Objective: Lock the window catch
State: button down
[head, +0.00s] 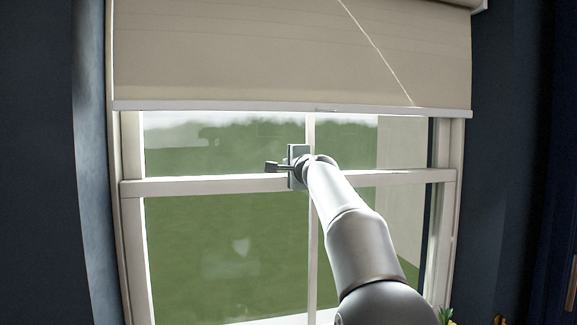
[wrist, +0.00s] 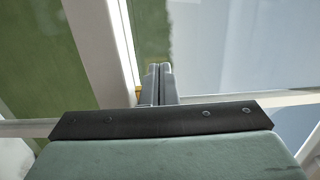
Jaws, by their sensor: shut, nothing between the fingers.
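The sash window's middle rail (head: 210,185) runs across the head view. My gripper (head: 271,167) is at this rail, left of the arm's end, with its fingers pointing left. In the wrist view its fingers (wrist: 160,76) are closed together and hold nothing. A small brass-coloured piece (wrist: 139,94), which looks like part of the window catch, shows just left of the fingers, beside the white rail (wrist: 100,45). Most of it is hidden behind the fingers and hand. I cannot tell whether the fingers touch it or how the catch is turned. No catch is visible in the head view.
A beige roller blind (head: 290,50) covers the upper window, its bottom bar (head: 220,106) a little above my gripper. A pale cord crosses the blind. Glass panes (head: 220,250) lie above and below the rail. Dark walls (head: 35,160) flank the frame.

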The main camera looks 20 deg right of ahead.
jog(key=s+a+b, duration=0.3)
jog(key=s+a, duration=0.3)
jog(key=s, duration=0.3)
jog(key=shift+s+a, duration=0.15)
jog(key=shift+a, duration=0.2)
